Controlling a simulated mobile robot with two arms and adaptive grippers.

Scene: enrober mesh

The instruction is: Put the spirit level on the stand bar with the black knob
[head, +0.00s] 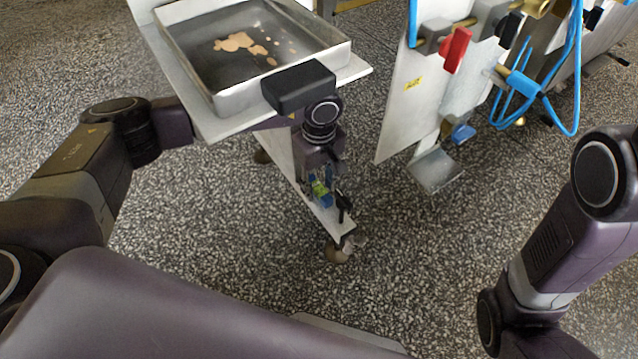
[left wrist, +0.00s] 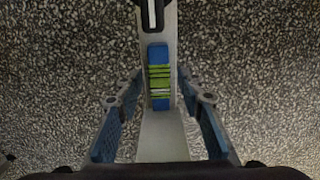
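The spirit level (left wrist: 159,78), blue with a green-yellow striped middle, lies lengthwise along the white stand bar (left wrist: 162,135) in the left wrist view. In the head view the spirit level (head: 320,188) is partly hidden by my left gripper (head: 321,190). The black knob (head: 343,203) is at the bar's near end in the head view. In the left wrist view the knob (left wrist: 152,14) is just beyond the level. My left gripper (left wrist: 160,98) is open, with one finger on each side of the bar and gaps between fingers and level. My right gripper is outside the views.
A metal tray (head: 226,104) with brown patches stands on a white shelf beside my left forearm. To the right is a white panel (head: 395,115) with a red handle (head: 456,50), blue hoses (head: 577,70) and a metal chute (head: 435,170). Speckled floor is open below.

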